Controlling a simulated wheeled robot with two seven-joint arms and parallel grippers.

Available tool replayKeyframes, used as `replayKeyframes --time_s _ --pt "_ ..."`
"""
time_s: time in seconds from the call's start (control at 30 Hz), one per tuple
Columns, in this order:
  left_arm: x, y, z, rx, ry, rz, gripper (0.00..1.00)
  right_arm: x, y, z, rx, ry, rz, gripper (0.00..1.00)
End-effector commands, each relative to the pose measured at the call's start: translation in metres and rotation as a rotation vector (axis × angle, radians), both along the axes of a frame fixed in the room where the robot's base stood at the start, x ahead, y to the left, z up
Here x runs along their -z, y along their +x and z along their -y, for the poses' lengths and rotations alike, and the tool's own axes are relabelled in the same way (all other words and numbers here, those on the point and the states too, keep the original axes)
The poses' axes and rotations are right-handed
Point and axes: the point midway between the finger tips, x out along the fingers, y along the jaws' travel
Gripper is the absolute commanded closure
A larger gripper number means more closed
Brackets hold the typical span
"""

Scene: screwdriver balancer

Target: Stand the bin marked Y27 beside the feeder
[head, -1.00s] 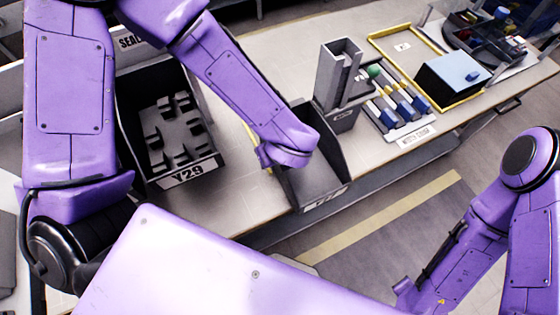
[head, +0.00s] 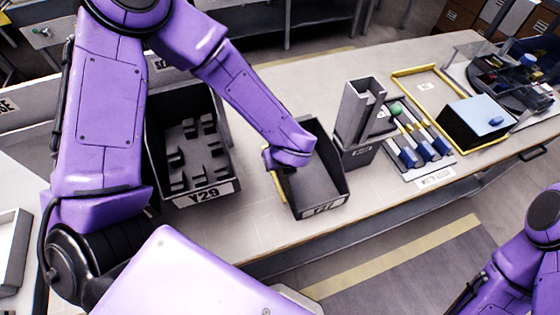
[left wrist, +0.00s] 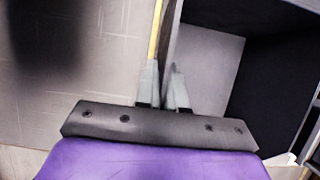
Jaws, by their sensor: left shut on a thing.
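My left gripper (head: 275,160) is shut on the left wall of a dark open bin (head: 318,190). The small label on the bin's front is too blurred to read in the head view. The left wrist view shows both fingers (left wrist: 163,85) pinching the wall, with the bin's empty grey inside (left wrist: 205,70) to their right. The bin is upright, just left and in front of the grey upright feeder (head: 358,120). I cannot tell whether its base touches the table. My right gripper is out of view; only part of that arm shows at lower right.
Right of the feeder are a rack of blue-ended screwdrivers (head: 420,145), a yellow-edged frame (head: 400,72) and a black box with a blue top (head: 475,118). The bench (head: 260,225) is bare between the two bins.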

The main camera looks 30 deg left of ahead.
Motion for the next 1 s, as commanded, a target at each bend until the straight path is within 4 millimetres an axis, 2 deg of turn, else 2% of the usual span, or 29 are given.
replayKeyframes --time_s 0.9,1.0 --pt "0.0040 -0.0003 0.0001 0.000 0.000 0.000 1.00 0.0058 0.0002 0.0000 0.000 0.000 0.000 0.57" --pt "0.0041 -0.0004 0.0002 0.001 0.000 0.000 0.65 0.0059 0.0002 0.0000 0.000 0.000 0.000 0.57"
